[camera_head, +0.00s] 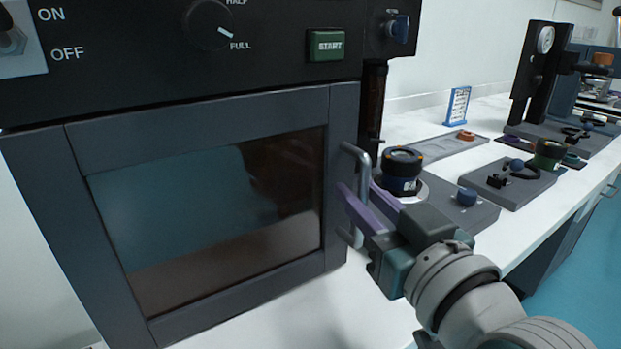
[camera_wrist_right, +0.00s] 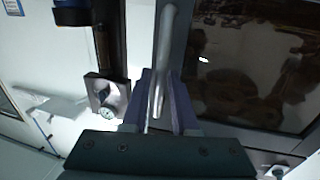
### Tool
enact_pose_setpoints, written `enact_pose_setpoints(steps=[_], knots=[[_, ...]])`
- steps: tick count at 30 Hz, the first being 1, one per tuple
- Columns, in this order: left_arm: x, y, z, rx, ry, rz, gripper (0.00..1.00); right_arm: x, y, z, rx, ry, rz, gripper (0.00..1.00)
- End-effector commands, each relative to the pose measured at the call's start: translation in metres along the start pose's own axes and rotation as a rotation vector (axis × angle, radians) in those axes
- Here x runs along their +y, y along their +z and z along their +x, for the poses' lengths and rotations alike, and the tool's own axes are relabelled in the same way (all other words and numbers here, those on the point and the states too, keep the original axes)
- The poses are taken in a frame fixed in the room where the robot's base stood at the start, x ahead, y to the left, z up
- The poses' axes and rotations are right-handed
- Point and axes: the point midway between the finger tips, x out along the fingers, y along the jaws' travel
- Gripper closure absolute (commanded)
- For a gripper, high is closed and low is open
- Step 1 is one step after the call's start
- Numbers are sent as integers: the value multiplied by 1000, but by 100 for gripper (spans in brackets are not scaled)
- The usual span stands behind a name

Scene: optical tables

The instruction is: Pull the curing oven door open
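The curing oven (camera_head: 180,60) fills the left of the head view. Its framed door (camera_head: 85,225) with a dark window is closed. A grey upright bar handle (camera_head: 365,158) is on the door's right side; the handle also shows in the right wrist view (camera_wrist_right: 168,30). My right gripper (camera_head: 357,185) is at the handle, its purple fingers on either side of the bar. In the wrist view the bar runs between the fingers (camera_wrist_right: 160,78). The fingers stand apart, and a gap to the bar shows in the head view. My left gripper is not in view.
A green START button (camera_head: 326,45) and a dial (camera_head: 209,25) are above the door. Right of the oven, a white bench (camera_head: 420,122) bears a black-and-blue round part (camera_head: 402,170), a grey plate with a blue knob (camera_head: 467,197), and more fixtures behind. Free floor (camera_head: 575,265) shows at right.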

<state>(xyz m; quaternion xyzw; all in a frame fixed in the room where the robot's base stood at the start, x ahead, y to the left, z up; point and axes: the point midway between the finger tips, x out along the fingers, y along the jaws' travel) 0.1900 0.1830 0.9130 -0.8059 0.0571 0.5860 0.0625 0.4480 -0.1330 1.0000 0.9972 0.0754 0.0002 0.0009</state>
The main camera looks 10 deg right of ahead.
Motion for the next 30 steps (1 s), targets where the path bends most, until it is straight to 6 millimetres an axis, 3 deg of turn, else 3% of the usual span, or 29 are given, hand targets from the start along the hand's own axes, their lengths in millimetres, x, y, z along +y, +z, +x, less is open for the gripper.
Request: enact_pose_setpoints(steps=[7, 30], knots=[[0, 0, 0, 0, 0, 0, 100, 0, 0, 0, 0, 0, 0, 100], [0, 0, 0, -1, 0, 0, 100, 0, 0, 0, 0, 0, 0, 100]])
